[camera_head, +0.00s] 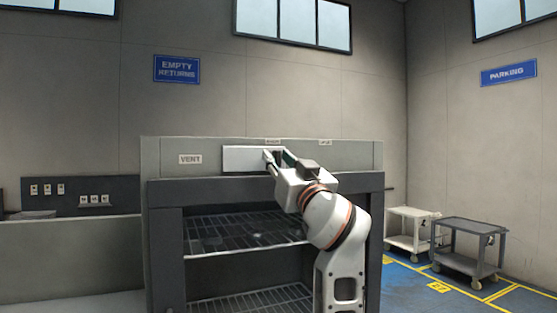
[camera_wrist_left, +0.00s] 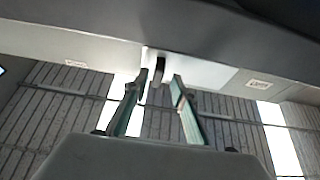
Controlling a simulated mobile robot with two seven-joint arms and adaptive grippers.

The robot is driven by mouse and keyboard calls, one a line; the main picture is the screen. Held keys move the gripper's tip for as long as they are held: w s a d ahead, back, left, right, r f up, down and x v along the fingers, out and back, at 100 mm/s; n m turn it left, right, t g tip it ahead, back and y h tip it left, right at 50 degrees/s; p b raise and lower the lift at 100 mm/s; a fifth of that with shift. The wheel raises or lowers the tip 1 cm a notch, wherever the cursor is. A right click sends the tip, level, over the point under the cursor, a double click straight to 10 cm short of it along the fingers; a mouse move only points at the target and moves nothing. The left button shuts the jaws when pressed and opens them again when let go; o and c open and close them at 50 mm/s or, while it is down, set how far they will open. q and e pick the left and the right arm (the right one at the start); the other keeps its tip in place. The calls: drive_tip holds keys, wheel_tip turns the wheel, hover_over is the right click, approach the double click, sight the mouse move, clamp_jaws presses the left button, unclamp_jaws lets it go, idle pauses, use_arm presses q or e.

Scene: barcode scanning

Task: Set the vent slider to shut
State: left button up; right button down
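The vent slider is on the top front panel (camera_head: 365,158) of a grey cabinet, right of a "VENT" label (camera_head: 190,159). Its pale plate (camera_head: 242,158) shows in the head view, partly covered by my left gripper (camera_head: 277,158). In the left wrist view a dark upright knob (camera_wrist_left: 157,68) stands on the pale plate (camera_wrist_left: 205,70). My left gripper (camera_wrist_left: 161,80) is open, its fingertips on either side of the knob, which is closer to the left finger in that picture. Whether they touch it I cannot tell. My right gripper is not in view.
Two small labels (camera_head: 272,141) (camera_head: 325,142) sit above the slider, too small to read. Below are wire shelves (camera_head: 245,232) in the open cabinet. A low counter (camera_head: 70,255) is at left. Two carts (camera_head: 410,232) (camera_head: 466,248) stand at right on the blue floor.

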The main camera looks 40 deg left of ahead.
use_arm(q)
drive_tip(key=v, duration=0.7)
drive_tip(key=shift+s+d, duration=0.15)
drive_tip(key=shift+d, duration=0.05)
drive_tip(key=w+d+f+m+t+h, duration=0.35)
drive_tip(key=w+f+m, duration=0.2)
drive_tip(key=f, duration=0.45)
drive_tip(key=w+d+f+m+t+h, duration=0.3)
drive_tip(key=w+f+m+t+h, duration=0.15)
drive_tip(key=w+f, duration=0.35)
drive_tip(key=d+f+m+h, duration=0.3)
drive_tip(key=f+h, duration=0.1)
drive_tip(key=f, duration=0.8)
drive_tip(key=d+f+m+h, duration=0.3)
drive_tip(key=f+h, duration=0.1)
drive_tip(key=f, duration=0.8)
drive_tip(key=s+d+f+m+g+h, duration=0.1)
drive_tip(key=s+d+f+h, duration=0.3)
drive_tip(key=f, duration=0.6)
drive_tip(key=s+d+f+m+g, duration=0.1)
drive_tip(key=s+d+f, duration=0.1)
drive_tip(key=s+f, duration=0.6)
drive_tip(key=s+d+f+g+h, duration=0.1)
drive_tip(key=s+d+f+h, duration=0.1)
drive_tip(key=s+f, duration=0.6)
drive_tip(key=s+d+f+g+h, duration=0.1)
drive_tip(key=s+d+f+g, duration=0.1)
drive_tip(key=s+f, duration=0.6)
drive_tip(key=shift+f+g+h, duration=0.3)
drive_tip(key=shift+h, duration=0.1)
